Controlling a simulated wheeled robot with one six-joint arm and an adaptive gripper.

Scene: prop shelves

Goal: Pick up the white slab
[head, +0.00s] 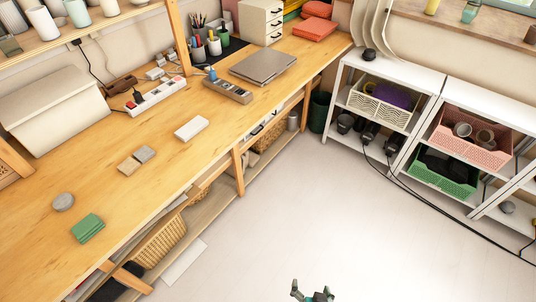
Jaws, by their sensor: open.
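The white slab (191,128) is a small pale block lying flat on the wooden workbench, near its front edge. Clear tabletop surrounds it. My gripper (313,294) shows at the bottom edge of the head view, over the pale floor. Its two fingers are spread apart with nothing between them. It is well away from the slab, lower in the picture and to the right. The rest of my gripper is cut off by the frame.
The wooden workbench (95,146) also bears a tan block (128,165), a grey block (144,154), a green stack (87,228), a power strip (157,97) and a grey laptop (263,66). White shelves (400,72) with crates stand at right. The floor (330,210) between is clear.

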